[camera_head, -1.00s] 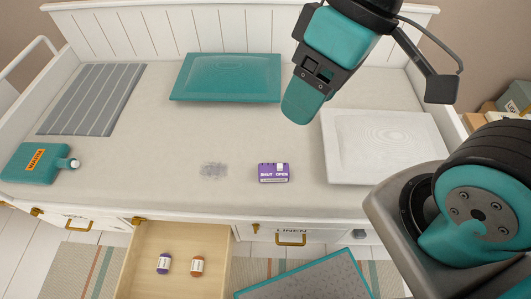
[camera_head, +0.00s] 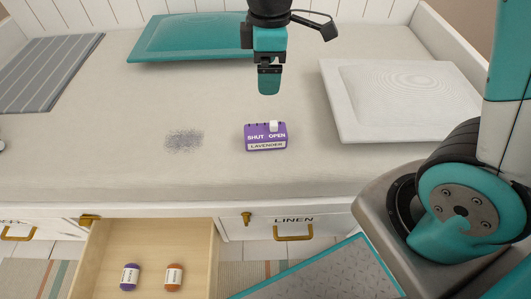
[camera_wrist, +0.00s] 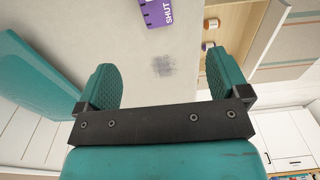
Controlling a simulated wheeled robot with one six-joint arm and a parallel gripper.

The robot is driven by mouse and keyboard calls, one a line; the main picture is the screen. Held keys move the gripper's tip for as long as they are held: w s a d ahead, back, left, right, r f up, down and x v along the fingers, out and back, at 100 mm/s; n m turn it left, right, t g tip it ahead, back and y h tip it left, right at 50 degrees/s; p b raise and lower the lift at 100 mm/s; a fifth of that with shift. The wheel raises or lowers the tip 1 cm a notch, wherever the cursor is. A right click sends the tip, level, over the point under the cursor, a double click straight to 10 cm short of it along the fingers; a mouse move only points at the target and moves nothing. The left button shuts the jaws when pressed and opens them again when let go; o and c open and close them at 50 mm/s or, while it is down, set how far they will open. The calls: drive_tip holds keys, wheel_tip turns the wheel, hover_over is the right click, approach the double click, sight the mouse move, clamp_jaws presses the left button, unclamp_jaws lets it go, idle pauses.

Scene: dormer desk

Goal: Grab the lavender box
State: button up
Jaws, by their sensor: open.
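The lavender box (camera_head: 265,137) is a small purple box with a white knob on top and the words SHUT, OPEN and LAVENDER on its front. In the wrist view the box (camera_wrist: 158,12) shows only in part, cut off at the top edge.
A grey speckled patch (camera_head: 184,141) lies left of the box. An open drawer (camera_head: 200,245) below holds a purple bottle (camera_head: 130,277) and an orange bottle (camera_head: 174,277).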

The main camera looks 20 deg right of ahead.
sight(269, 130)
drive_tip(key=shift+n, duration=0.3)
drive_tip(key=f+b, duration=0.2)
drive_tip(key=f, duration=0.3)
drive_tip(key=f+b, duration=0.2)
drive_tip(key=f, duration=0.3)
drive_tip(key=w+f+b, duration=0.1)
drive_tip(key=f+b, duration=0.1)
drive_tip(key=f, duration=0.3)
drive_tip(key=shift+d, duration=0.25)
drive_tip(key=f+b, duration=0.1)
drive_tip(key=f, duration=0.1)
drive_tip(key=f+b, duration=0.2)
drive_tip(key=f, duration=0.1)
drive_tip(key=shift+s+d+f, duration=0.1)
drive_tip(key=shift+d+f, duration=0.1)
drive_tip(key=shift+r, duration=0.1)
drive_tip(key=shift+c, duration=0.2)
drive_tip(key=c, duration=1)
